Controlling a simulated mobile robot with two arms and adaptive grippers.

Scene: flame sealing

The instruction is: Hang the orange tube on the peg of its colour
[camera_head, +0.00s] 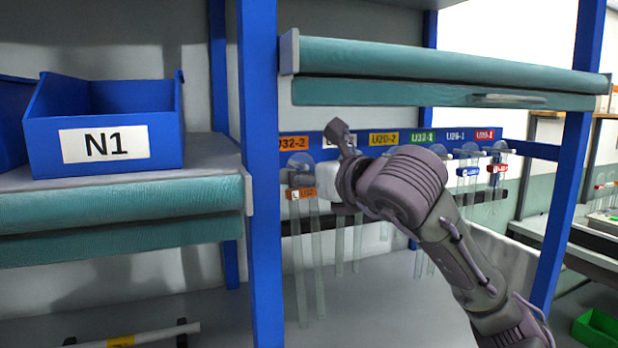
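An orange-tagged tube (302,193) of clear plastic hangs in two strands below the orange U32-2 label (293,143) at the left end of the blue peg rail. Its upper end is at a peg with a clear round disc. My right gripper (339,131) is just right of that label, in front of the rail, apart from the orange tag. Its fingers are small and seen at an angle, so I cannot tell whether they are open; no tube shows in them. My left gripper is not in view.
Yellow (384,138), green (420,136), blue and red labels continue along the rail, with other tubes below. A blue upright (260,200) stands left of the tubes. A teal shelf (440,78) is overhead. A blue N1 bin (105,130) sits left; a yellow-banded bar (121,341) lies below.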

